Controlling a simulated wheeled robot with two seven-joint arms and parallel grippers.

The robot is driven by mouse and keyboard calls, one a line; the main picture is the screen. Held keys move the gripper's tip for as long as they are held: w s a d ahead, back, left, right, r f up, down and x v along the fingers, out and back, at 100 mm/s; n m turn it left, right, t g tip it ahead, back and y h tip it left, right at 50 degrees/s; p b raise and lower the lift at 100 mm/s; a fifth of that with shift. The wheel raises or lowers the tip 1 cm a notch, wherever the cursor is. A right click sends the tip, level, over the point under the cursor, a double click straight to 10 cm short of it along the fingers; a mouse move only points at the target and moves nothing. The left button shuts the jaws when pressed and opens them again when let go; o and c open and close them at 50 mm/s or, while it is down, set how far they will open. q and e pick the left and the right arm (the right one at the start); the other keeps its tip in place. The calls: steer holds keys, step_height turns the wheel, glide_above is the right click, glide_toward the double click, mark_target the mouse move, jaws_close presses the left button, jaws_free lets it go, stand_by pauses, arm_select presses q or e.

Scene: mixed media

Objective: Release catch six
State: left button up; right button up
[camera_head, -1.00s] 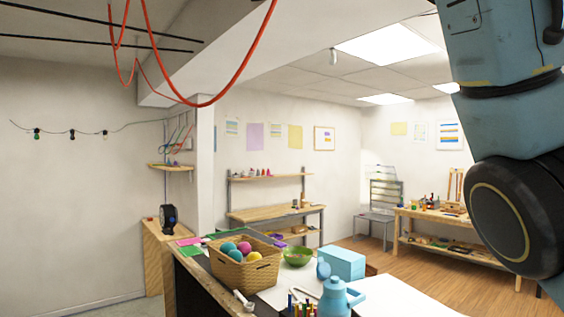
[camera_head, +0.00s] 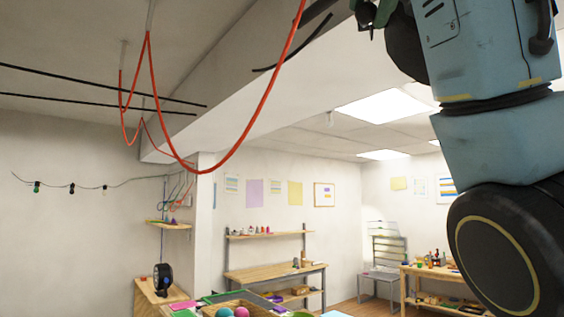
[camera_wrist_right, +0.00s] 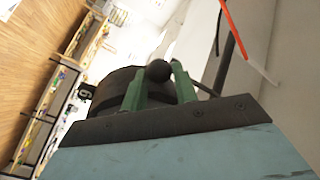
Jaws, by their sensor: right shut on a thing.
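My right gripper (camera_head: 371,10) is raised to the ceiling at the top of the head view, partly cut off by the frame edge. In the right wrist view its green fingers (camera_wrist_right: 158,78) are closed around a round black knob (camera_wrist_right: 158,70). A small dark tag with a 6 (camera_wrist_right: 86,91) shows just left of the fingers. How the knob joins the catch is hidden. My left gripper is not in view.
A red cord (camera_head: 225,153) hangs in loops from the ceiling left of my gripper. Black rods (camera_head: 100,103) run below the ceiling, and a curved black rod (camera_head: 296,48) lies beside the beam (camera_head: 240,95). A basket (camera_head: 228,303) with balls stands low in front.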

steer(key=o, duration=0.4)
steer(key=shift+s+a+r, duration=0.1)
steer(key=shift+s+r, duration=0.05)
steer(key=shift+r, duration=0.3)
steer(key=o, duration=0.3)
steer(key=shift+a+f, duration=0.2)
steer(key=shift+s+d, duration=0.1)
steer(key=shift+s, duration=0.25)
steer(key=s, duration=0.1)
steer(key=s+b, duration=0.2)
steer(key=s, duration=0.1)
steer(key=shift+a+f, duration=0.2)
steer(key=shift+a, duration=0.15)
steer(key=shift+s+r+b, duration=0.2)
steer(key=shift+s+b, duration=0.3)
steer(key=shift+s, duration=0.1)
